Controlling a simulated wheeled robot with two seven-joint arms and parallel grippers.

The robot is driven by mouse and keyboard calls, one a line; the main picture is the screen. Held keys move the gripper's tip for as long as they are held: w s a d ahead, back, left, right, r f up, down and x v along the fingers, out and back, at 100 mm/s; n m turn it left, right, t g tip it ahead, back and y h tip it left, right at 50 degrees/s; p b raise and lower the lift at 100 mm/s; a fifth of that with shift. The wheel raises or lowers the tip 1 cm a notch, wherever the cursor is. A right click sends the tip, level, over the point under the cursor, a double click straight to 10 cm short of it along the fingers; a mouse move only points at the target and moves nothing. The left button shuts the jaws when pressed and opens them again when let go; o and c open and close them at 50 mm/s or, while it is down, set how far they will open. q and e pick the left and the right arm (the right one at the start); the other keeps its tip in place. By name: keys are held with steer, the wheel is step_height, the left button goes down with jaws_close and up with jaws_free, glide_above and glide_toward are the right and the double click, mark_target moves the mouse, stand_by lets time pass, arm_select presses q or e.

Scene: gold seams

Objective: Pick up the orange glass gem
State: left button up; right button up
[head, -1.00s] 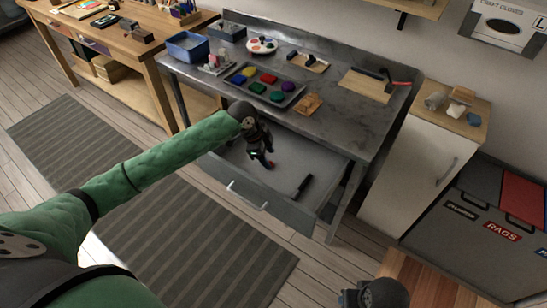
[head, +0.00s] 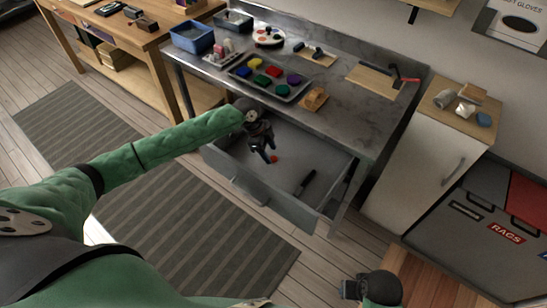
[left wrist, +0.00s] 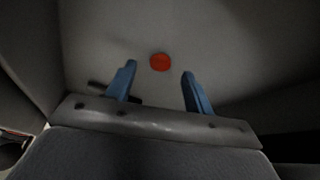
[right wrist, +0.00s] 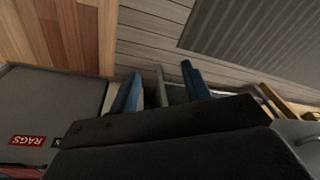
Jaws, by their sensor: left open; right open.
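The orange glass gem (head: 274,159) is a small round red-orange piece lying on the floor of the open drawer (head: 322,158). In the left wrist view the gem (left wrist: 160,62) shows just beyond and between the fingertips, apart from both. My left gripper (head: 268,157) reaches down into the drawer with its fingers beside the gem; its blue fingers (left wrist: 157,78) are apart and empty. My right gripper (head: 345,288) is low at the bottom right of the head view; its blue fingers (right wrist: 160,75) are apart with nothing between them.
A dark-handled tool (head: 305,183) lies in the drawer to the right of the gem. On the metal bench above are a tray (head: 296,96) with several coloured pieces and a blue bin (head: 191,37). A white cabinet (head: 425,160) stands at the right.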

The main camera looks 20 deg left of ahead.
arm_select(q)
steer(key=shift+x, duration=1.1)
arm_select(e)
steer(key=shift+w+f, duration=0.2)
steer(key=shift+f, duration=1.05)
arm_select(q)
steer(key=shift+c, duration=0.2)
steer(key=c, duration=1)
steer(key=shift+r, duration=0.15)
